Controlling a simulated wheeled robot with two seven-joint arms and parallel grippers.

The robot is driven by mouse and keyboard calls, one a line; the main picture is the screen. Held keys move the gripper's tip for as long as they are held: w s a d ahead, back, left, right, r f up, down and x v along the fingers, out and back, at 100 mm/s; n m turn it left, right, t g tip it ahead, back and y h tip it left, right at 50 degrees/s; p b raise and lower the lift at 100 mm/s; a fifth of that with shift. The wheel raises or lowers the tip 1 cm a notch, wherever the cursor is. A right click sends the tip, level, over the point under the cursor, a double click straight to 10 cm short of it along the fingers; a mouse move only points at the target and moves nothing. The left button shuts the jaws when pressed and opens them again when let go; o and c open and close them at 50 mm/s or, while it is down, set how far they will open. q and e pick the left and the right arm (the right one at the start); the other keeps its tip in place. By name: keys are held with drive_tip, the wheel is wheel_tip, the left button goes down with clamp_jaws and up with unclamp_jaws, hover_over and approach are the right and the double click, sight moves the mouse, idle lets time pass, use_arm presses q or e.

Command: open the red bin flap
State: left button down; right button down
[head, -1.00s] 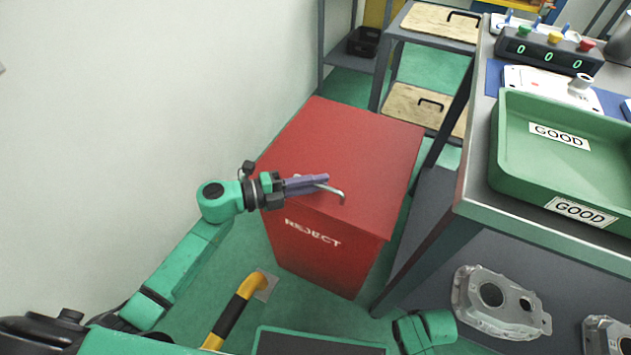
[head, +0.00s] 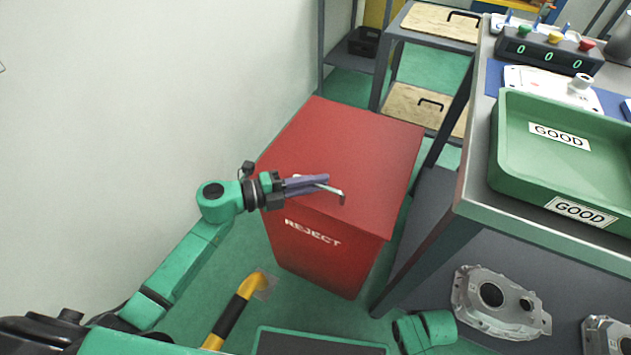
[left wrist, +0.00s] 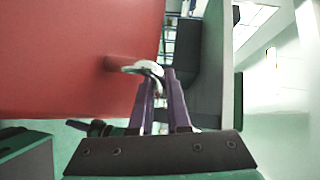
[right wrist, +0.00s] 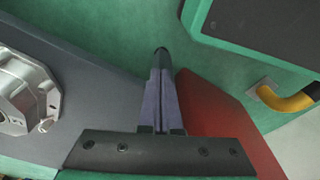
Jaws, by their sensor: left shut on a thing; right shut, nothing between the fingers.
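The red bin (head: 370,150) marked REJECT stands on the floor in the middle of the head view, and its top flap lies flat and closed. A bent metal handle (head: 338,193) shows at the flap's front edge. My left gripper (head: 326,182) is at this handle; in the left wrist view its fingers (left wrist: 160,80) are shut on the handle (left wrist: 145,68), beside the red surface. My right gripper (right wrist: 163,60) is shut and empty, low near the bench, with the red bin (right wrist: 215,125) beside it in the right wrist view. Its fingers are hidden in the head view.
A bench with a green GOOD tray (head: 508,165) and a button box (head: 550,50) is right of the bin. Metal castings (head: 500,305) lie lower right. A yellow-black rail (head: 235,310) stands in front of the bin. A white wall is at left.

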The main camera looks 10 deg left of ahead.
drive_tip(key=shift+r, duration=0.1)
